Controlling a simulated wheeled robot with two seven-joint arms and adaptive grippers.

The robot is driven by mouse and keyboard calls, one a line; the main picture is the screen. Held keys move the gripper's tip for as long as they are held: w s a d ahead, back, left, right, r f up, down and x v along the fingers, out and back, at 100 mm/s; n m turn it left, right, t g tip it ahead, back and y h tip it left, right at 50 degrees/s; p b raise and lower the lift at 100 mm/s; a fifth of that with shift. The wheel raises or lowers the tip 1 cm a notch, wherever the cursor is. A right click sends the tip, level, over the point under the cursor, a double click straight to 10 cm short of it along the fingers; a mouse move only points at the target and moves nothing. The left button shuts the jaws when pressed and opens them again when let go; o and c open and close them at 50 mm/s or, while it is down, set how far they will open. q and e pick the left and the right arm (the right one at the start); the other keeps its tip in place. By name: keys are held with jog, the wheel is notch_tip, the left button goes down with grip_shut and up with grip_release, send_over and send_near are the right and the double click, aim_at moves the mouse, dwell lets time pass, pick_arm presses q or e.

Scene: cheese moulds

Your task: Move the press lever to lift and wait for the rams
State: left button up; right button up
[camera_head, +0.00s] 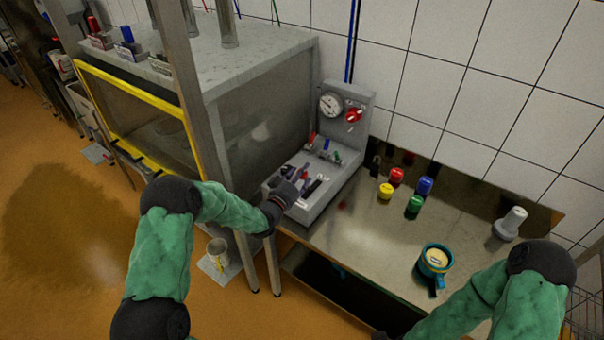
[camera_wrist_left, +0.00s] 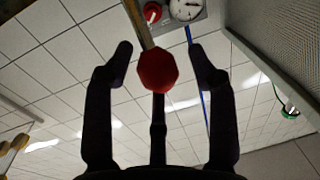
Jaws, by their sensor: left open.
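The grey control panel (camera_head: 326,190) of the press stands beside the press cabinet (camera_head: 250,125) and carries several small levers. My left gripper (camera_head: 289,186) is over the panel's left front part, close to a red-tipped lever (camera_head: 304,173). In the left wrist view, a red knob (camera_wrist_left: 168,72) shows between the two spread fingers of my left gripper (camera_wrist_left: 160,52), with a gap on each side. The gripper is open and I see no finger touching the knob. The rams cannot be made out clearly.
A pressure gauge (camera_head: 331,105) and a red valve knob (camera_head: 353,115) sit on the panel's upright back. On the metal table (camera_head: 375,235) are several coloured caps, a teal mould (camera_head: 434,262) and a white-topped object (camera_head: 512,222). The table's middle is clear.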

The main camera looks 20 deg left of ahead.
pick_arm(q)
jog(key=shift+w+d, duration=0.1)
jog(key=shift+w, duration=0.35)
